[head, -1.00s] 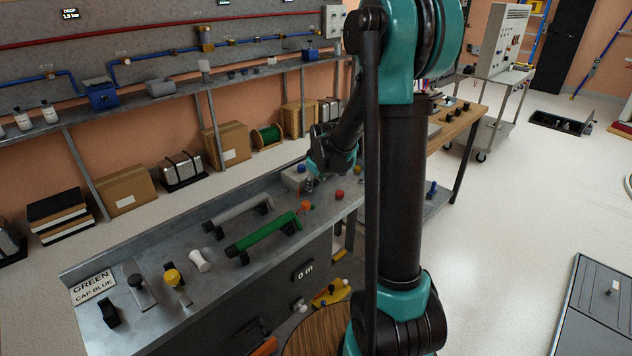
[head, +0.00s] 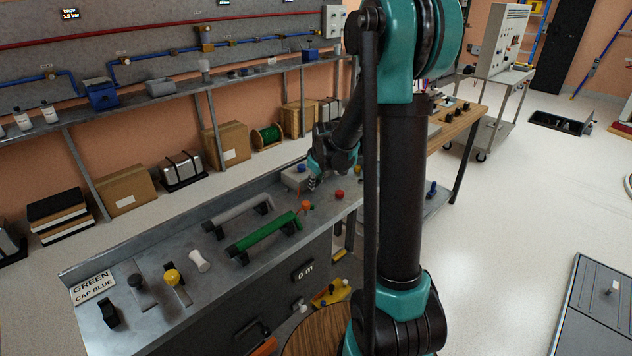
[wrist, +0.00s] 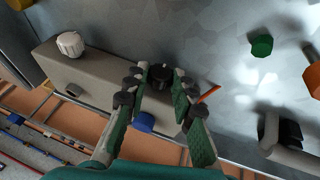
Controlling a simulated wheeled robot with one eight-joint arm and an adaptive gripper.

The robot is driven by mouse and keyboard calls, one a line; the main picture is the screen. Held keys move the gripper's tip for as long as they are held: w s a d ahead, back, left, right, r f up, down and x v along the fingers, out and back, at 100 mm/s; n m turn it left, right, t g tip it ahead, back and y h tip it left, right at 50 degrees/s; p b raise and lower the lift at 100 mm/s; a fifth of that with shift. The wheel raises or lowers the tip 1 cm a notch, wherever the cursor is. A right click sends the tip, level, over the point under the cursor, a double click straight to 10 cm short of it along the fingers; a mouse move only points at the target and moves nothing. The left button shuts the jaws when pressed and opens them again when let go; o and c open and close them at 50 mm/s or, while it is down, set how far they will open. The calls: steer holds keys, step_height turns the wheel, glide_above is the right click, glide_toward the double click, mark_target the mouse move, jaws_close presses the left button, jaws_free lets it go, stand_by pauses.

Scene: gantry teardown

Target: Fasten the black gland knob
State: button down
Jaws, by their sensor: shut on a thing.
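The black gland knob (wrist: 160,77) is between my gripper's fingertips in the wrist view, at the edge of a grey box (wrist: 105,85). My gripper (wrist: 159,84) is shut on it, with one finger on each side. The fingers partly cover the knob's sides, and I cannot tell how far it is screwed in. In the head view my gripper (head: 313,184) is at the far end of the metal bench, beside the box (head: 294,178); the knob is too small to make out there.
In the wrist view a white knob (wrist: 70,44) and a blue knob (wrist: 144,121) are on the box. A green knob (wrist: 262,46) and an orange knob (wrist: 313,78) stand apart to the right. In the head view a green handle (head: 262,232) lies nearer on the bench.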

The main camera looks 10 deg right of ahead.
steer(key=g+y, duration=0.2)
steer(key=d+m+y, duration=0.1)
steer(key=shift+w+g+y, duration=0.35)
steer(key=shift+g+y, duration=0.05)
steer(key=shift+w+d+f+m+g+y, duration=0.1)
steer(key=shift+m+g+y, duration=0.3)
steer(key=shift+g+y, duration=0.75)
steer(key=shift+y, duration=0.35)
steer(key=c, duration=1.3)
jaws_free()
steer(key=shift+o, duration=0.2)
steer(key=v, duration=1.2)
